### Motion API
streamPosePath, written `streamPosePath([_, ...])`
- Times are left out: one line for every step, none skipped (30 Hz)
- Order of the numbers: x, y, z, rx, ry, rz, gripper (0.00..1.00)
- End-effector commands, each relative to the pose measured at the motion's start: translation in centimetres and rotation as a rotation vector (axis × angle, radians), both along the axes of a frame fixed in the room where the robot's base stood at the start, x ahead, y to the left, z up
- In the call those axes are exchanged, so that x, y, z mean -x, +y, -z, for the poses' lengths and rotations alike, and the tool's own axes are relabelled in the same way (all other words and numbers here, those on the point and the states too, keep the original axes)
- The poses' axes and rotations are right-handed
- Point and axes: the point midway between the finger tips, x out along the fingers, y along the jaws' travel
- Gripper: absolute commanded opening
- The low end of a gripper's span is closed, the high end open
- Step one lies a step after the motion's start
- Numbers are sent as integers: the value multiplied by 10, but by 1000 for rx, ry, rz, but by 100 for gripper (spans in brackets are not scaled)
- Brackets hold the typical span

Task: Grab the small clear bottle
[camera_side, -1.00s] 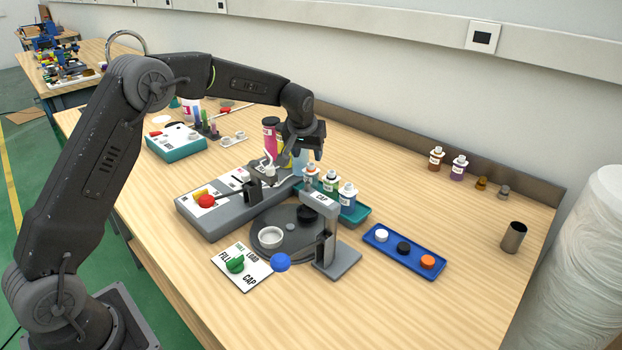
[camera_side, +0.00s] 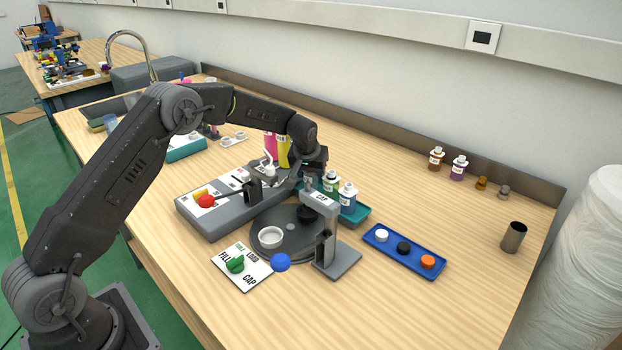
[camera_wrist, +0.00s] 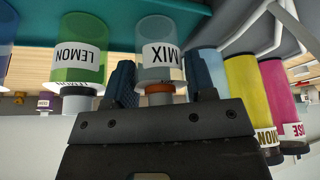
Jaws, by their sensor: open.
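The clear bottle labelled MIX (camera_wrist: 158,28), with an orange-brown neck ring, shows at the top middle of the wrist view. My gripper (camera_wrist: 164,78) is open, with one finger on each side of the bottle's neck end. I cannot tell whether either finger touches it. In the side view my gripper (camera_side: 312,166) is low over the teal tray (camera_side: 361,215) and hides the MIX bottle. A green LEMON bottle (camera_wrist: 81,33) stands close beside the left finger in the wrist view.
A blue bottle (camera_side: 347,203) stands in the tray beside the grey CAP press (camera_side: 325,240). Yellow (camera_wrist: 248,90) and magenta (camera_wrist: 279,95) bottles stand close to the right finger. A blue cap tray (camera_side: 404,249) lies right. Bare table lies front right.

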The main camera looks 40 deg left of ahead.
Motion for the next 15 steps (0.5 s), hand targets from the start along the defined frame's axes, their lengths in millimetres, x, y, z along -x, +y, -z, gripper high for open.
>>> streamPosePath([0, 0, 0, 0, 0, 0, 48])
streamPosePath([0, 0, 0, 0, 0, 0, 46])
streamPosePath([0, 0, 0, 0, 1, 0, 42])
streamPosePath([0, 0, 0, 0, 1, 0, 39])
streamPosePath([0, 0, 0, 0, 1, 0, 36])
streamPosePath([0, 0, 0, 0, 1, 0, 32])
streamPosePath([0, 0, 0, 0, 1, 0, 29])
streamPosePath([0, 0, 0, 0, 1, 0, 26])
streamPosePath([0, 0, 0, 0, 1, 0, 23])
streamPosePath([0, 0, 0, 0, 1, 0, 20])
streamPosePath([0, 0, 0, 0, 1, 0, 20])
streamPosePath([0, 0, 0, 0, 1, 0, 20])
streamPosePath([0, 0, 0, 0, 1, 0, 20])
streamPosePath([0, 0, 0, 0, 1, 0, 20])
streamPosePath([0, 0, 0, 0, 1, 0, 20])
